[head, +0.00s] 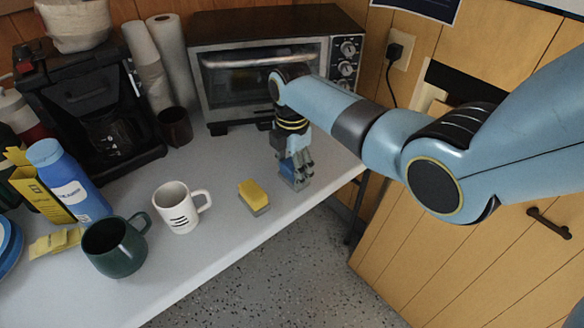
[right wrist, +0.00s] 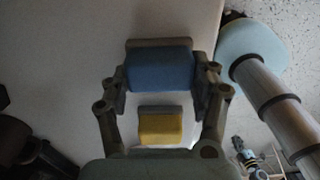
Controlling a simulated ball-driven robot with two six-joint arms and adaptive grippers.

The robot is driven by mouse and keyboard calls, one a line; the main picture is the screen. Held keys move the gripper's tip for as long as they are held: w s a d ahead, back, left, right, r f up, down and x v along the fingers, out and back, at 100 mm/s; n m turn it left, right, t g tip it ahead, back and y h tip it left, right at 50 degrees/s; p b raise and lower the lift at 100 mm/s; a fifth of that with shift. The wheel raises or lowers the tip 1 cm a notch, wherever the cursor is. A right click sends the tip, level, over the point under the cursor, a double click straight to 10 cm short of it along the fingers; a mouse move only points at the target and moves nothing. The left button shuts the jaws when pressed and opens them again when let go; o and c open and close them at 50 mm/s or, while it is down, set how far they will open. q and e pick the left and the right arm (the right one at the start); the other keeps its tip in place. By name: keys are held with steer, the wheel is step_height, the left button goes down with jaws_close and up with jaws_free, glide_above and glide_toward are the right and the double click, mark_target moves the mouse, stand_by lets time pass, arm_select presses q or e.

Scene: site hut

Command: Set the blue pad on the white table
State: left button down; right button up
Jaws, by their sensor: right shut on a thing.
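The blue pad (head: 293,176) is in my right gripper (head: 294,159), over the right end of the white table (head: 245,235). In the right wrist view, the blue pad (right wrist: 160,70) sits between the two fingertips of the right gripper (right wrist: 161,72), which is shut on it. In the head view the pad's underside is at or close to the table surface; I cannot tell whether it touches. The fingers hide part of the pad. My left gripper is in neither view.
A yellow pad (head: 252,193) with a grey base lies left of the gripper. Further left are a white mug (head: 178,210), a green mug (head: 112,250) and a blue bottle (head: 65,180). A toaster oven (head: 262,65) stands behind. The table's front edge is close.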

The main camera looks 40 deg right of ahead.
mark_target(292, 167)
steer(key=o, duration=1)
steer(key=shift+f, duration=0.1)
steer(key=shift+o, duration=0.2)
step_height(292, 167, up, 12)
steer(key=p, duration=0.2)
